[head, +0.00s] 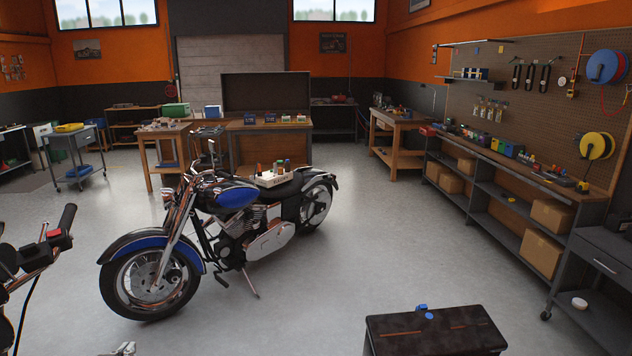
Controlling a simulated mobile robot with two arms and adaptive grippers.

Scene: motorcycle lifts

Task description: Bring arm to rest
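Neither of my grippers can be made out in the head view, and no arm of mine shows clearly. A small grey metallic piece (125,349) pokes in at the bottom edge, left of the middle. It is cut off by the frame, and I cannot tell what it belongs to. No held object is visible.
A handlebar (62,228) juts in at left. A dark chest (437,332) with a blue item on top is at front right. Shelved workbenches (510,205) line the right wall. Open floor lies between.

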